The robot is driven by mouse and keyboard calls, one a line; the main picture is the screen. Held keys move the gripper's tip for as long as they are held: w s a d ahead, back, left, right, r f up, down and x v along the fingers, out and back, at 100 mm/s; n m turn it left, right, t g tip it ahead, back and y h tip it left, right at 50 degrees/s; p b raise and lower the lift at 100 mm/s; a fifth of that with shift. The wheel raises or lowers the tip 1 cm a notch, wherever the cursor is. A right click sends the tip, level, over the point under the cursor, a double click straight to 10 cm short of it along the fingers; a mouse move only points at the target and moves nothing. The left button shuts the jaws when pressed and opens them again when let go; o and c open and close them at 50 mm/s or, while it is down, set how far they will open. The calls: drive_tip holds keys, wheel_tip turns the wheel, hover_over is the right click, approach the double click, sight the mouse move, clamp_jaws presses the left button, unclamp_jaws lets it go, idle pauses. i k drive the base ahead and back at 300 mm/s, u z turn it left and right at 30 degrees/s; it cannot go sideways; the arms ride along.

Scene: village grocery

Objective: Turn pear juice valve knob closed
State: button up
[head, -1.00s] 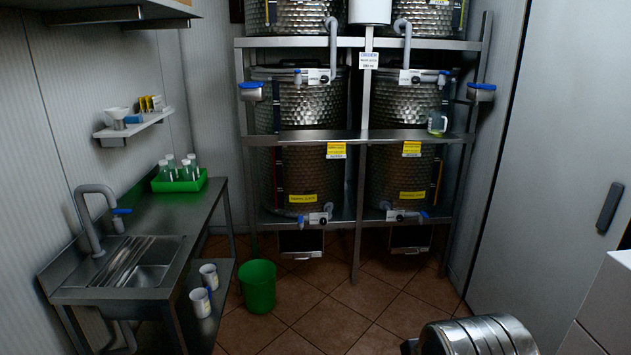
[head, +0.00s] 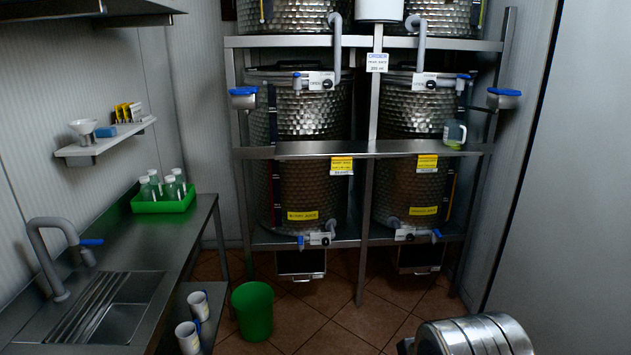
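Steel tanks stand on a metal rack. The upper left valve (head: 318,80) has a white plate, a dark knob and a blue-tipped spout. The upper right valve (head: 431,81) is similar, with its blue-tipped spout above a clear jug (head: 455,134) holding some pale liquid. A lower left valve (head: 318,239) and a lower right valve (head: 415,235) sit at the tank bottoms. Yellow labels (head: 303,215) (head: 424,211) mark the tanks, but I cannot read surely which is pear, nor the knob settings.
A sink counter (head: 120,240) runs along the left, with a green tray (head: 166,204) of bottles. A green bucket (head: 253,310) stands on the tiles before the rack. An order sign (head: 377,62) hangs on the rack. Floor in front of the rack is partly free.

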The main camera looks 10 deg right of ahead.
sight(430, 84)
drive_tip(key=i, duration=1.75)
drive_tip(key=z, duration=1.15)
drive_tip(key=k, duration=0.65)
drive_tip(key=u, duration=0.1)
